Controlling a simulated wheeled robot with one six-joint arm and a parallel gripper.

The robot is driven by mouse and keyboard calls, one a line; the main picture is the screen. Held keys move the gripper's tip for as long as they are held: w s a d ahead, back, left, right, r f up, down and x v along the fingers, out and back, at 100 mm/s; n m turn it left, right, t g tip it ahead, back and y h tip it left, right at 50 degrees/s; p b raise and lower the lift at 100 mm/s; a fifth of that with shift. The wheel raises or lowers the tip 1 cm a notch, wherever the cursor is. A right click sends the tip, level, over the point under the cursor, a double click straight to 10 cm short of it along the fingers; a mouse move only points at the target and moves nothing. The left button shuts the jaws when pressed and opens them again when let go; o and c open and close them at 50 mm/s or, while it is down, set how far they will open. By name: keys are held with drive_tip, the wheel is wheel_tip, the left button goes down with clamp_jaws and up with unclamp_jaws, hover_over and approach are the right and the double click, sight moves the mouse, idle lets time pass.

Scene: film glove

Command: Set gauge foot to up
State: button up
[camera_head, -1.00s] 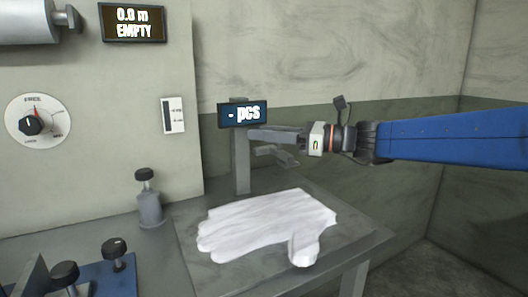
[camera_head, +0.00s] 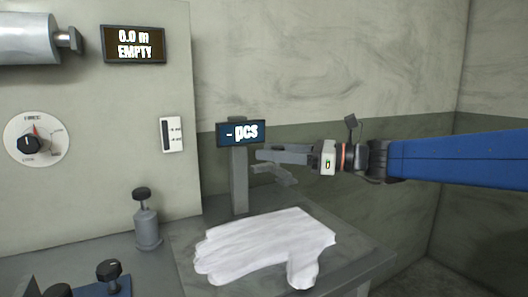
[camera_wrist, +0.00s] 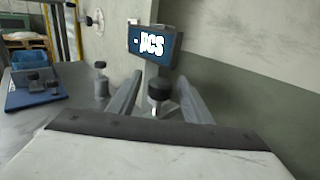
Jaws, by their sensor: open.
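The gauge post (camera_head: 239,180) stands upright at the back of the bench and carries a display (camera_head: 241,133) reading "- pcs". My gripper (camera_head: 264,161) is open and empty, its fingers pointing left beside the post, just below and right of the display. In the wrist view, a black knob (camera_wrist: 160,89) on a pale stem shows between my two open fingers (camera_wrist: 160,95), in front of the post; I cannot tell whether it is touched. The knob is hidden in the head view. I cannot tell for sure which part is the gauge foot or its position.
A white glove-shaped piece (camera_head: 265,246) lies flat on the bench, below my gripper. A grey cylinder with a black knob (camera_head: 147,228) stands to the left. A dial (camera_head: 36,140) and an "EMPTY" display (camera_head: 133,44) are on the wall panel. Free room lies right of the bench.

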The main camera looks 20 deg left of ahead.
drive_tip(key=w+d, duration=0.1)
drive_tip(key=d, duration=1.3)
drive_tip(key=shift+d, duration=0.25)
